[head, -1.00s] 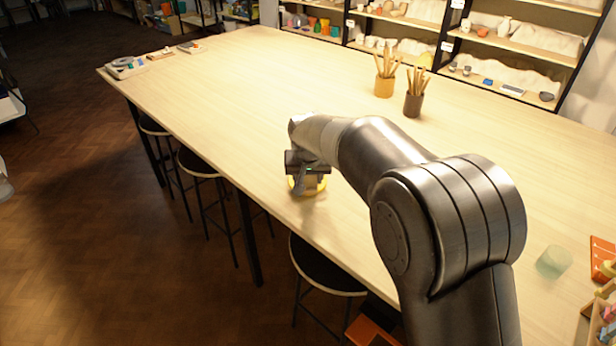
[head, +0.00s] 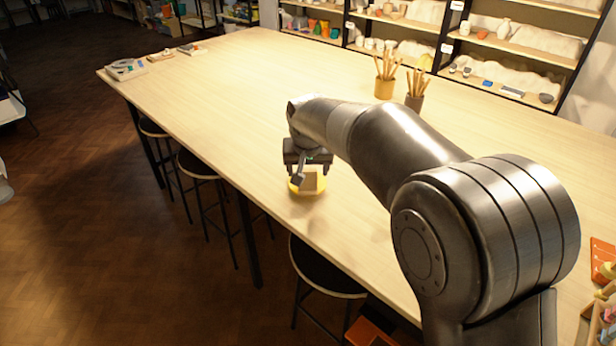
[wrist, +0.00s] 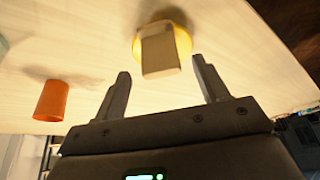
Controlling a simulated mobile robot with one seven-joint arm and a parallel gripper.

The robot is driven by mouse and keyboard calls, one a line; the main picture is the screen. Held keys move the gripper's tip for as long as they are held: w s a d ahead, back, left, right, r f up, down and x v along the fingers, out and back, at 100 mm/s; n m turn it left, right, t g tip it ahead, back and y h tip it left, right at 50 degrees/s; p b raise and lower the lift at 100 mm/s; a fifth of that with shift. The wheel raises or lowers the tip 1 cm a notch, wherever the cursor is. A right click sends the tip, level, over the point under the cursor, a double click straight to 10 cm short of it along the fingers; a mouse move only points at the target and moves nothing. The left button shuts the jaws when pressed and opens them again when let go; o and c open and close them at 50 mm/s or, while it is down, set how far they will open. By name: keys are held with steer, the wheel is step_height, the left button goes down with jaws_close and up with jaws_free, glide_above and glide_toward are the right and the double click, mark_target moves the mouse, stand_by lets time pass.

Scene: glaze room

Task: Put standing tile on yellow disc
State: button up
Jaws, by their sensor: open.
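The tile (head: 313,183), a small tan block, stands on the yellow disc (head: 295,189) near the table's left edge in the head view. In the wrist view the tile (wrist: 160,52) stands on the yellow disc (wrist: 184,38), top centre, and covers part of it. My gripper (head: 306,170) is just above the tile in the head view. In the wrist view my gripper (wrist: 160,70) has its fingers spread, with nothing held between them; the tile is beyond the fingertips.
The wooden table (head: 240,100) is mostly clear. An orange cup (wrist: 52,101) shows in the wrist view. A pale translucent cup (wrist: 3,44) is at its left edge. Stools (head: 318,272) stand below the near edge.

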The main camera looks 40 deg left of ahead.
steer(key=v, duration=0.6)
steer(key=shift+r, duration=0.2)
steer(key=shift+d, duration=0.1)
steer(key=w+d+r+m, duration=0.1)
steer(key=w+d+r, duration=0.15)
steer(key=d, duration=0.85)
steer(key=w+d+r+m+t+h, duration=0.1)
steer(key=w+d+r+m, duration=0.15)
steer(key=d, duration=0.85)
steer(key=w+d+r+m, duration=0.1)
steer(key=w+d+r, duration=0.15)
steer(key=d, duration=0.95)
steer(key=s+d+f+m+h, duration=0.1)
steer(key=s+d+f+m, duration=0.1)
steer(key=s+d, duration=0.6)
steer(key=s+d+f+m+t+h, duration=0.1)
steer(key=s+d+f, duration=0.3)
steer(key=s+d, duration=0.5)
steer(key=d+m, duration=0.1)
steer(key=d, duration=0.7)
steer(key=shift+s, duration=0.2)
steer(key=shift+d+m, duration=0.1)
steer(key=shift+m, duration=0.15)
